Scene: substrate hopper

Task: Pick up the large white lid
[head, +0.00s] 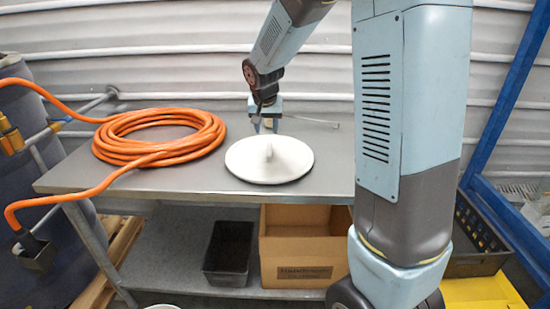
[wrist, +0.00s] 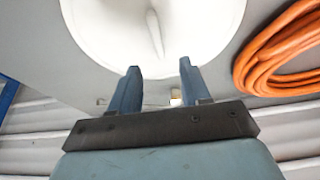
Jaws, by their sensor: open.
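The large white lid (head: 285,161) lies flat on the grey metal table (head: 180,179), with a raised white handle (head: 268,150) at its middle. My gripper (head: 264,124) is just behind the lid's far edge, pointing down. In the wrist view the lid (wrist: 110,25) fills the top middle, its ridge-like handle (wrist: 155,33) beyond the fingertips. The two blue fingers of my gripper (wrist: 160,68) are apart with nothing between them. The fingertips reach the lid's edge in that view; I cannot tell whether they touch it.
A coiled orange hose (head: 160,135) lies left of the lid; it also shows in the wrist view (wrist: 285,50). A black bin (head: 228,252) and a cardboard box (head: 303,245) stand on the lower shelf. A corrugated wall is behind the table. A blue frame (head: 510,90) stands at right.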

